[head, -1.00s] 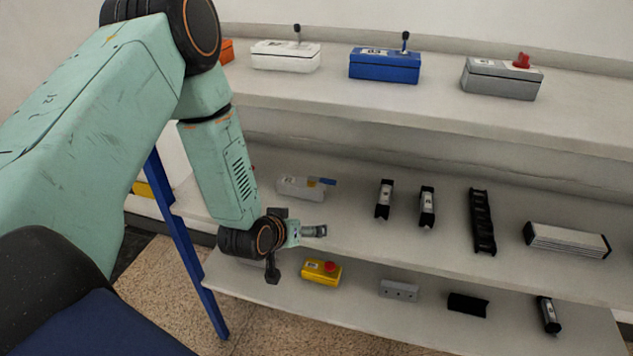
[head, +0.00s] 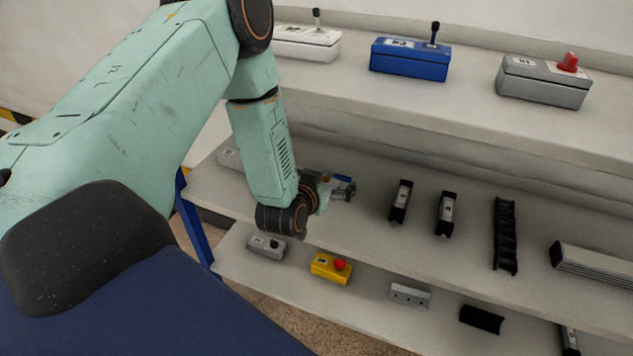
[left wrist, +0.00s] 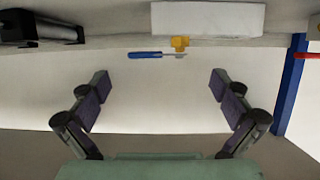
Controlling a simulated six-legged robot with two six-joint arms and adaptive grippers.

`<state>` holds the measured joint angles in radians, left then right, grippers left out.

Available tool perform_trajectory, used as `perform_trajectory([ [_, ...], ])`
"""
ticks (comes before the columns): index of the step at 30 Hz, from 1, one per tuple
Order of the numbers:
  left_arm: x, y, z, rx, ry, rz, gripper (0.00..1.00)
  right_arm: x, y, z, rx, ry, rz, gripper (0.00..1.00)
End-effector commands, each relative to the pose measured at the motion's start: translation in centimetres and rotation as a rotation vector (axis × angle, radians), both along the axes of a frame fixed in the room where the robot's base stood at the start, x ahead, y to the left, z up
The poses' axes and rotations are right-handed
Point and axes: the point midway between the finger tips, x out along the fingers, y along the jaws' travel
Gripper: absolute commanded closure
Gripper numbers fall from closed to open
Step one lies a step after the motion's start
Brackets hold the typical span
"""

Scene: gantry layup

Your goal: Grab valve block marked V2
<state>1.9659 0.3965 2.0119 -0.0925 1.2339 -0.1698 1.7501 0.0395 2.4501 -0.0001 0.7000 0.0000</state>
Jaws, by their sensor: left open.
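A valve block (left wrist: 215,18) with a pale body, yellow fitting (left wrist: 180,43) and blue lever (left wrist: 148,54) lies on the middle shelf, at the top of the left wrist view. I cannot read its mark. In the head view my arm hides most of it, and a bit of the blue lever (head: 344,178) shows. My left gripper (left wrist: 157,85) is open and empty, with the lever ahead of its fingers and apart from them. In the head view the left gripper (head: 342,191) is at the middle shelf. My right gripper is not in view.
A pale block (head: 229,159) is left of my arm; a red lever (left wrist: 306,55) shows by the blue post (left wrist: 291,88). The upper shelf (head: 450,93) overhangs; a yellow button box (head: 331,267) sits below.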

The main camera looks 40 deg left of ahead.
Motion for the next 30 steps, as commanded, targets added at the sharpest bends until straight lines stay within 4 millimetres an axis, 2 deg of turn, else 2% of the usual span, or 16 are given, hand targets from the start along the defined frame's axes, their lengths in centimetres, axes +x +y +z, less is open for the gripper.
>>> perform_trajectory([
  [12, 4.7, 0.6, -2.2, 0.0, -0.001, -0.002, 0.0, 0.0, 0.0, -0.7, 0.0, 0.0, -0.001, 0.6],
  [22, 5.5, 0.7, -2.4, -0.001, 0.001, -0.003, 0.0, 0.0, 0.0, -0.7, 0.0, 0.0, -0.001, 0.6],
  [30, 5.4, 0.8, -2.4, -0.002, 0.001, -0.001, 0.21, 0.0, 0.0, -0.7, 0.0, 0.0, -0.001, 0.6],
])
